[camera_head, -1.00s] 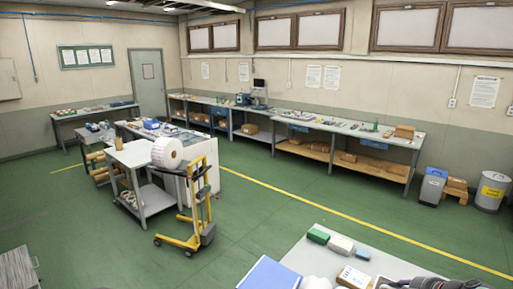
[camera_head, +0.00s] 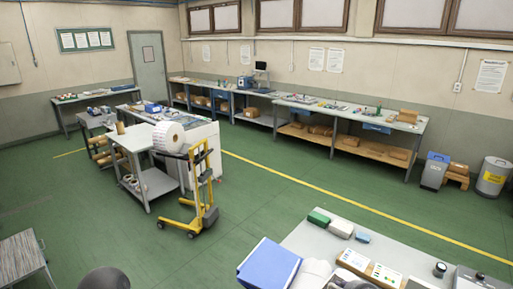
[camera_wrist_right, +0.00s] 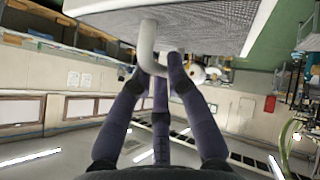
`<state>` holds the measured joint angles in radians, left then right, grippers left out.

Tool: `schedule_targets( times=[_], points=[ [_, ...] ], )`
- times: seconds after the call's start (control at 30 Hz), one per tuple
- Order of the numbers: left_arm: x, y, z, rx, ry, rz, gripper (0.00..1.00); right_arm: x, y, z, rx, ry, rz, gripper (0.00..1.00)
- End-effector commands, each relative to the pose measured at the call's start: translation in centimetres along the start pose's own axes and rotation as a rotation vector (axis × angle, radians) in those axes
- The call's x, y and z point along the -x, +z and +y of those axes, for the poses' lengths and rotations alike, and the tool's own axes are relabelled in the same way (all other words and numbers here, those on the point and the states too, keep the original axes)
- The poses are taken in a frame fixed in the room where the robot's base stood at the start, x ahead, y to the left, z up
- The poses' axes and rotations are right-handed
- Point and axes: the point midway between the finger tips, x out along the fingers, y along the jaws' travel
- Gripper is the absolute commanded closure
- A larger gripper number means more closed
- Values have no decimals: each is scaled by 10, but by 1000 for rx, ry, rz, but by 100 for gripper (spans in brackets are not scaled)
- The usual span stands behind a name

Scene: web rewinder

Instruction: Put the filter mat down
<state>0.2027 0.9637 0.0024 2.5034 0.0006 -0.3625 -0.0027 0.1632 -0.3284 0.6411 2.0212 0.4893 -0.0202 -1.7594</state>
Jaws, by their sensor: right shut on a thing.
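My right gripper (camera_wrist_right: 160,75) shows in the right wrist view, its dark fingers closed around a white bent tube. The tube meets a grey mesh panel with a white rim, which I take to be the filter mat (camera_wrist_right: 200,32). The panel fills the top of that view; its far end is cut off. I cannot make out the filter mat or the right gripper's fingertips in the head view. My left gripper is not in view.
A yellow lift cart (camera_head: 203,195) stands by a grey bench with a white roll (camera_head: 168,137). Green floor (camera_head: 270,190) between the benches is open.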

Motion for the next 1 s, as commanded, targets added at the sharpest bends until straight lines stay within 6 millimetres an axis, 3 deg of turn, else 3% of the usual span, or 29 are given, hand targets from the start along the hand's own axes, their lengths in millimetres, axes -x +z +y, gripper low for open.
schedule_targets(
  times=[0.27, 0.63, 1.0],
  points=[
    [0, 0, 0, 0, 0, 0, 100, -12, -15, -24, -14, 7, -11, 100],
    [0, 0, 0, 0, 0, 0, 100, -48, -58, -94, -53, 40, -45, 100],
    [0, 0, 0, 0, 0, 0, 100, -71, -86, -137, -88, 66, -70, 100]
  ],
)
